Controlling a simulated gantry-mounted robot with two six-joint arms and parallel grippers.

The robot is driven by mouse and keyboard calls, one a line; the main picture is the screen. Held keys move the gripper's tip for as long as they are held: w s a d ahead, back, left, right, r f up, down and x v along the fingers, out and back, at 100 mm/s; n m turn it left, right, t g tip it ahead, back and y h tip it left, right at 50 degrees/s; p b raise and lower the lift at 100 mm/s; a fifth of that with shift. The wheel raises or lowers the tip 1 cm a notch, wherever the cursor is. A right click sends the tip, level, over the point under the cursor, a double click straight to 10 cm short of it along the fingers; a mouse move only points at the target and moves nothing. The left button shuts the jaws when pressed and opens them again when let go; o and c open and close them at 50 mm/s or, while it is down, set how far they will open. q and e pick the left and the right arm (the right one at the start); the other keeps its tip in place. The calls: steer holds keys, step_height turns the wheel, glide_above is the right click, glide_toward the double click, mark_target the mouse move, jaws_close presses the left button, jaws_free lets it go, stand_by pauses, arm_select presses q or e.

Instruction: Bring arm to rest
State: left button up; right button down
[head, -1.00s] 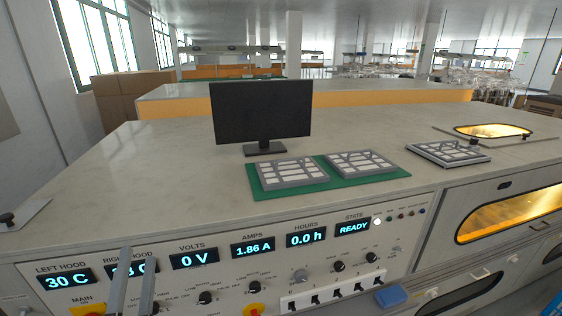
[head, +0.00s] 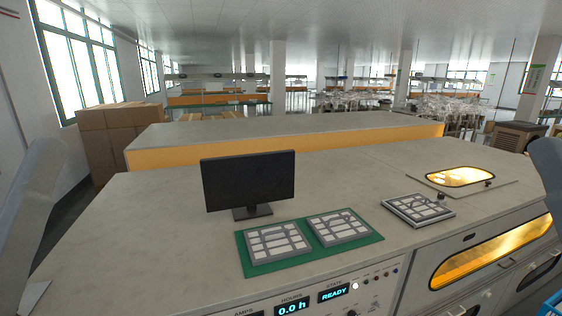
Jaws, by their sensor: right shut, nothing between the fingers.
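The gripper is shut and empty, clear of the trays and the bench. A grey link of my left arm (head: 30,205) rises at the left edge; the left gripper is not in view.
The grey bench (head: 130,235) carries a black monitor (head: 248,180), two slotted trays on a green mat (head: 308,263) and a third slotted tray (head: 418,210). A lit window (head: 460,177) is in its top at right. The front panel (head: 345,300) reads READY. The left bench top is clear.

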arm_select(q)
step_height(320, 180, up, 18)
steer(key=p, duration=1.4)
steer(key=shift+r+p, duration=0.25)
steer(key=shift+p, duration=0.05)
arm_select(e)
step_height(320, 180, up, 18)
steer(key=shift+r, duration=0.25)
